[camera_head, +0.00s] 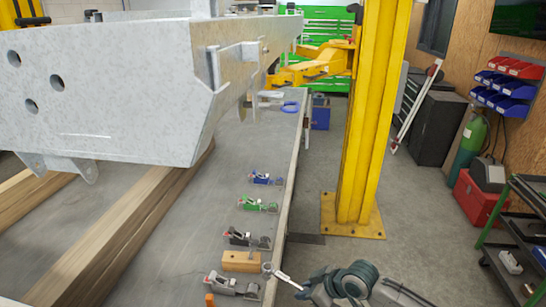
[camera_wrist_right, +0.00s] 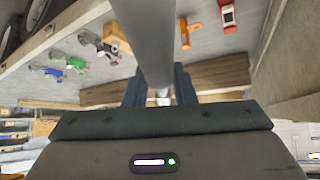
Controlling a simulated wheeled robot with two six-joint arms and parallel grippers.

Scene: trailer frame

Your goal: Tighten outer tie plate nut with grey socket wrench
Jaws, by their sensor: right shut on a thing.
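My right gripper (camera_head: 304,288) is low in the head view, beside the front end of the long grey table. It is shut on the grey socket wrench (camera_head: 283,276), whose ring-like head points left toward the table edge. In the right wrist view the wrench is a thick grey shaft (camera_wrist_right: 147,35) running up from between the dark fingers of the gripper (camera_wrist_right: 159,92). The galvanized trailer frame (camera_head: 110,90) stands above the table, well away from the wrench. A plate-like bracket (camera_head: 238,52) is on its side. The tie plate nut is too small to make out. My left gripper is out of view.
On the table (camera_head: 215,205) stand blue (camera_head: 262,179), green (camera_head: 258,204), black (camera_head: 246,238) and grey (camera_head: 232,285) tools in a row, with a wooden block (camera_head: 241,261). A yellow post (camera_head: 367,110) rises right of the table. Floor between them is free.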

